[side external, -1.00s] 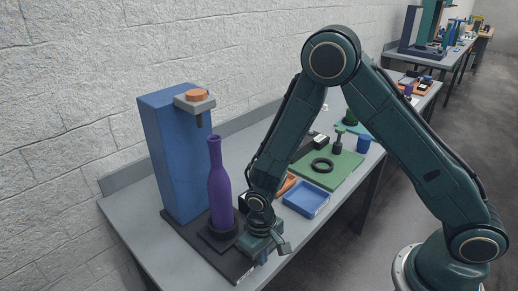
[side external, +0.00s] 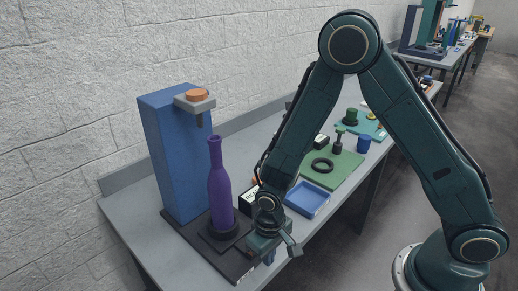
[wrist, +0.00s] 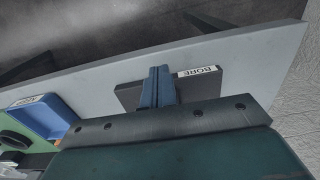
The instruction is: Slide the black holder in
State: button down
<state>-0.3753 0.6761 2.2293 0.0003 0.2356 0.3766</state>
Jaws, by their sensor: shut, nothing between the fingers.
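My gripper (side external: 268,258) is pointing down at the right front end of the plate, apart from the holder. In the wrist view its blue fingers (wrist: 158,87) are together and empty, over a dark plate (wrist: 128,96) beside a label. The holder and bottle are not in the wrist view.
A blue tray (side external: 307,199) and a green mat (side external: 343,168) with a black ring (side external: 322,166) lie behind my gripper. A white-labelled block (side external: 248,197) is beside my wrist. The grey table's (side external: 120,215) front edge is close to my gripper.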

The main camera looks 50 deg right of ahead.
jog(key=shift+s+r, duration=0.35)
jog(key=shift+r, duration=0.3)
jog(key=shift+s+r, duration=0.3)
jog(key=shift+r, duration=0.4)
jog(key=shift+s+r, duration=0.35)
jog(key=shift+r, duration=0.3)
jog(key=shift+r, duration=0.1)
jog(key=s+d+r+t, duration=0.1)
jog(key=d+r, duration=0.3)
jog(key=r, duration=0.5)
jog(key=s+d+r+t, duration=0.1)
jog(key=d+r+t, duration=0.15)
jog(key=r, duration=0.65)
jog(key=s+d+r+t, duration=0.2)
jog(key=s+d+r, duration=0.4)
jog(key=s+r, duration=0.3)
jog(key=shift+s+d, duration=0.25)
jog(key=shift+s, duration=0.8)
jog(key=c, duration=2.2)
grip_release()
jog(key=shift+r, duration=0.1)
